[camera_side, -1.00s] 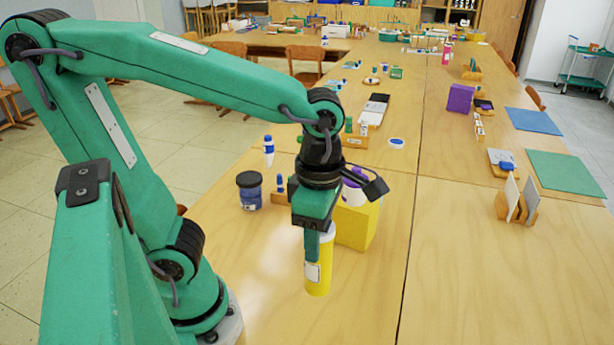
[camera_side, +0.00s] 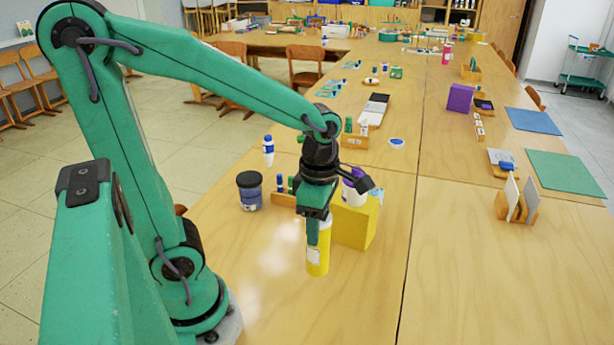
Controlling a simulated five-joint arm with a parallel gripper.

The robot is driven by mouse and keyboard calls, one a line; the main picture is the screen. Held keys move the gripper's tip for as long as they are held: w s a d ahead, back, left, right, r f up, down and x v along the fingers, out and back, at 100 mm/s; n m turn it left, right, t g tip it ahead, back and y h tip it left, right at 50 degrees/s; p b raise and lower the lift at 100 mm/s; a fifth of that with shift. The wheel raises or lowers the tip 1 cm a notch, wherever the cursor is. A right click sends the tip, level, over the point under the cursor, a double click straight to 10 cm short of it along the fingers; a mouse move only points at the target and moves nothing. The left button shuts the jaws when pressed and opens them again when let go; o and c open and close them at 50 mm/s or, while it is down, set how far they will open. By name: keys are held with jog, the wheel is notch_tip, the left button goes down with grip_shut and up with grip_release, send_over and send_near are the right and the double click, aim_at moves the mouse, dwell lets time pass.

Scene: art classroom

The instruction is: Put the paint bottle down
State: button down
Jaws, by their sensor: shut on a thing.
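The paint bottle (camera_side: 318,262) is a yellow cylinder with a pale label, upright in the side view. My gripper (camera_side: 314,236) points down and is shut on its upper part, hiding its top. I cannot clearly tell whether the bottle's base touches the light wooden table (camera_side: 350,310) or hangs just above it. The bottle is in front of and slightly left of a yellow box (camera_side: 357,225).
A white tub with a purple lid (camera_side: 354,192) is behind my gripper. A dark blue jar (camera_side: 250,191) and a blue-capped white bottle (camera_side: 268,151) stand to the left. The table's front is clear. A wooden holder with cards (camera_side: 518,203) stands at right.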

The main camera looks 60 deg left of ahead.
jog(key=shift+w+a+f, duration=0.3)
jog(key=shift+a+f, duration=0.1)
jog(key=shift+a, duration=0.2)
jog(key=shift+w+a+f, duration=0.3)
jog(key=shift+a+f, duration=0.05)
jog(key=shift+a, duration=0.2)
jog(key=shift+f, duration=2.15)
jog(key=c, duration=0.7)
grip_release()
jog(key=shift+o, duration=0.2)
notch_tip(320, 180, up, 12)
jog(key=shift+r, duration=0.15)
